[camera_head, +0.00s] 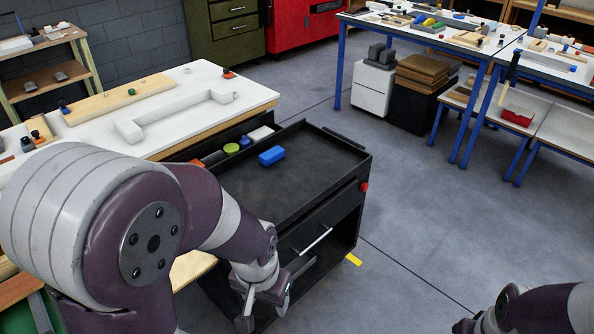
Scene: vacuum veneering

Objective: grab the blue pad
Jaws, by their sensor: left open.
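The blue pad (271,155) is a small bright blue block. It lies flat on the black top of the tool cart (318,171), towards the back. My left gripper (264,316) is open and empty at the front of the cart. It is well in front of the pad and apart from it. My right arm shows at the bottom right corner; its fingers are not clear in the picture.
A green round thing (231,149) and a pale block (260,133) sit near the pad on the cart. A white-topped bench (180,122) adjoins the cart at the left. The cart has raised edges.

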